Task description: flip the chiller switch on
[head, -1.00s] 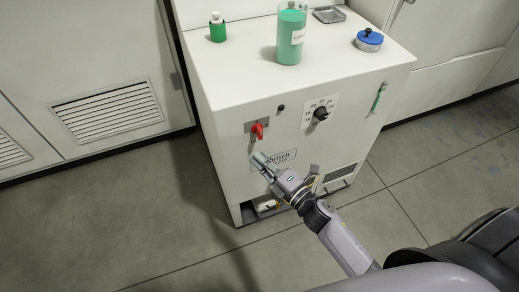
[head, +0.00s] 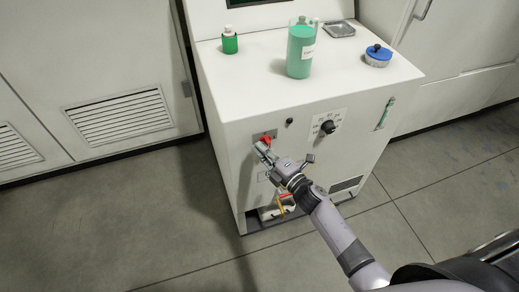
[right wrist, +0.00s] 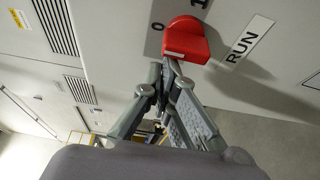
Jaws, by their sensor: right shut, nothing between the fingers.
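The red chiller switch (head: 266,140) is on the front of the white chiller cabinet (head: 218,110), on a grey plate. In the right wrist view the red switch (right wrist: 187,40) shows large, with "0" and "1" marks by it and a "RUN" label (right wrist: 246,38) beside it. My right gripper (head: 262,148) is shut and empty. Its fingertips (right wrist: 172,66) are right at the switch's lower edge; I cannot tell whether they touch it. The gripper hides part of the switch in the head view. My left gripper is not in view.
A black dial (head: 328,127) and a small black button (head: 290,122) are to the right of the switch. A green-filled beaker (head: 300,55), a green bottle (head: 229,42), a blue-lidded dish (head: 378,54) and a metal tray (head: 339,29) stand on the cabinet top.

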